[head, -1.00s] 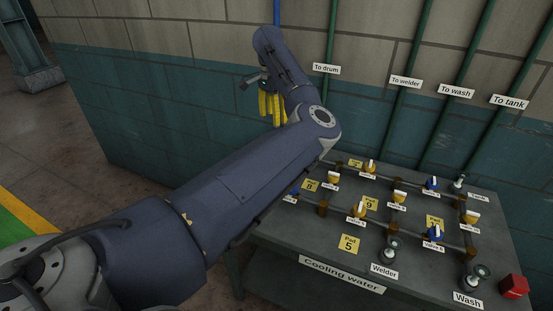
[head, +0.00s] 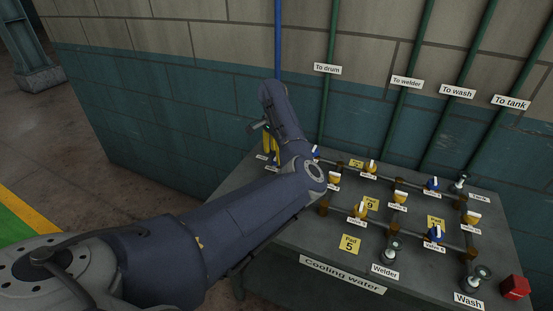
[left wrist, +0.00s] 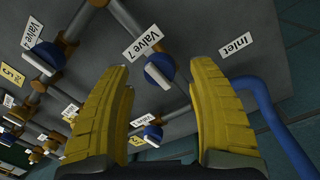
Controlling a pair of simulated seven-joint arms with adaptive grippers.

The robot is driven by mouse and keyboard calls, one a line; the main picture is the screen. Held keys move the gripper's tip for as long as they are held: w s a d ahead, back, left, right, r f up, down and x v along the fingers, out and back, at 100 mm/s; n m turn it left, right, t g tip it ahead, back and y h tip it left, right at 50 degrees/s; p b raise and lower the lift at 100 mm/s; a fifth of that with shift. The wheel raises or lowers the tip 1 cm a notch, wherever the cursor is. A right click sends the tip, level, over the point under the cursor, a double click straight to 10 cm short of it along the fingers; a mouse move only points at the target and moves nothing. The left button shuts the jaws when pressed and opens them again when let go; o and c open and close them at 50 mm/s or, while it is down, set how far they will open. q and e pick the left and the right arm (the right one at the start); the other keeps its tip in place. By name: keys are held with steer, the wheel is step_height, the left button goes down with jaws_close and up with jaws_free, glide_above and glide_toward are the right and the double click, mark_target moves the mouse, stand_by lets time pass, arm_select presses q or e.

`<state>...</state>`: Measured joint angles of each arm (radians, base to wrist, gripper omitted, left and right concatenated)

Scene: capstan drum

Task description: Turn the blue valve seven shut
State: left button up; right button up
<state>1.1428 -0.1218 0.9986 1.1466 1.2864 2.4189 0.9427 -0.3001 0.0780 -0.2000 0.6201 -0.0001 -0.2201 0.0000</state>
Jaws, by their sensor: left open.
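In the left wrist view, valve seven (left wrist: 163,68) is a round blue knob with a white bar handle, beside its "Valve 7" label. It shows between the fingertips of my left gripper (left wrist: 162,67). The yellow fingers are open and wide apart with nothing between them; whether they are down around the knob or still above it I cannot tell. In the head view my left gripper (head: 271,148) points down over the back left of the table, and valve seven is mostly hidden there by my arm. My right gripper is not in view.
The grey table (head: 310,238) carries pipes and several other blue and yellow valves. Another blue valve (left wrist: 154,133) lies near the left finger. A blue pipe (left wrist: 283,130) bends close to the right finger by the "Inlet" label (left wrist: 236,45).

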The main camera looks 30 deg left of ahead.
arm_select(q)
steer(key=shift+f, duration=1)
jaws_close()
